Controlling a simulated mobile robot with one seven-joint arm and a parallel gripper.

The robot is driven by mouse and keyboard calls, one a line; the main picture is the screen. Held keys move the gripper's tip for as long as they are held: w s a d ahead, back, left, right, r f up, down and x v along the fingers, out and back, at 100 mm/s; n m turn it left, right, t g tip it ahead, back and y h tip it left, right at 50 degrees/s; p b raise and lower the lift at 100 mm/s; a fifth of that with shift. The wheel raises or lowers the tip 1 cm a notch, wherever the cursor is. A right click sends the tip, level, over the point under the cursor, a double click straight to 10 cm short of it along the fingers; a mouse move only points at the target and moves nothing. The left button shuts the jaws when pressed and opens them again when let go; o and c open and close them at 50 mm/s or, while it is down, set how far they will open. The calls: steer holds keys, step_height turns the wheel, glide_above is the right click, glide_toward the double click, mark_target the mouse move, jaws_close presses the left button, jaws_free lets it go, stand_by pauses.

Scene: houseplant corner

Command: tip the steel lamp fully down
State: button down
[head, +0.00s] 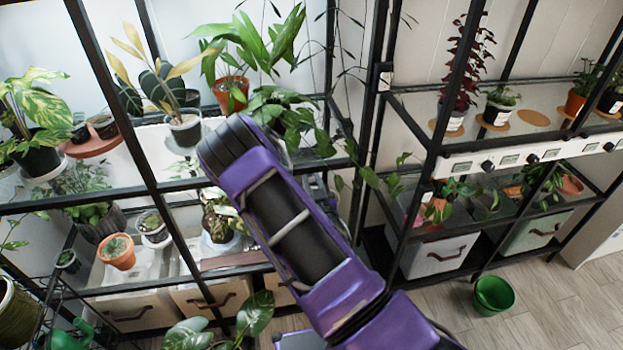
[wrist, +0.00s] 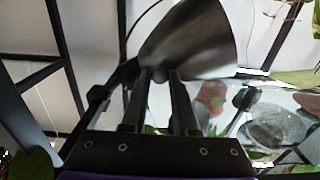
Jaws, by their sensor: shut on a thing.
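The steel lamp shows in the wrist view as a dark brushed-metal cone shade (wrist: 192,38), tilted with its wide side toward the upper right. My gripper (wrist: 157,78) is just below the shade, its two fingers close together on a small rounded part at the lamp's lower edge. It is shut on the lamp. In the head view my purple arm covers the middle of the picture, and neither the gripper nor the lamp can be made out there.
Black-framed shelves with glass boards hold many potted plants, including an orange-potted leafy plant (head: 231,92) and a terracotta pot (head: 117,252) near my arm. A second shelf with plants stands right. A green bucket (head: 493,295) is on the wooden floor, with bare floor around it.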

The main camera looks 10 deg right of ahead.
steer(key=shift+f, duration=0.15)
steer(key=shift+d+f+n+b, duration=0.5)
steer(key=shift+d+n+b, duration=0.2)
steer(key=shift+n, duration=0.6)
steer(key=shift+d+f+n+b, duration=0.55)
steer(key=shift+d+n+b, duration=0.15)
steer(key=shift+n, duration=0.6)
steer(key=shift+d+f+n+b, duration=0.5)
steer(key=shift+d+n+b, duration=0.2)
steer(key=shift+n, duration=0.6)
steer(key=c, duration=0.7)
jaws_free()
